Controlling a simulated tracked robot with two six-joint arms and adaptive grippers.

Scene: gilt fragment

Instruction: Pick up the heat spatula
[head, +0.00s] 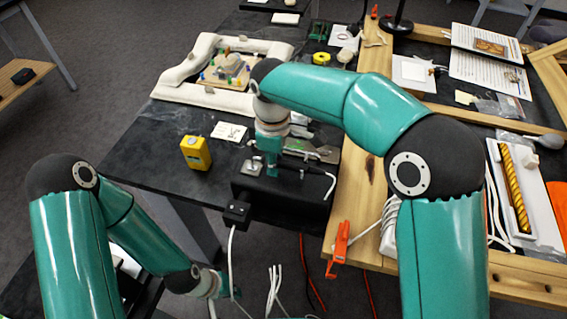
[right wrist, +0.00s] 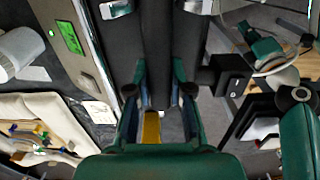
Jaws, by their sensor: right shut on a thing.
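My right gripper (head: 271,168) reaches down onto the top of a long black box at the near table edge. In the right wrist view its two fingers (right wrist: 159,98) are closed on a slim dark bar (right wrist: 156,45), which looks like the heat spatula's handle. The spatula's tip is not clear in either view; the gripper and the dark box hide much of it. My left gripper (head: 216,284) is low at the bottom of the head view, away from the table top, and its jaws are too unclear to read.
A control unit with a green display (right wrist: 70,37) stands behind the black box (head: 300,193). A cushioned fragment (head: 230,70) is further back. A wooden frame (head: 352,190) borders the right.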

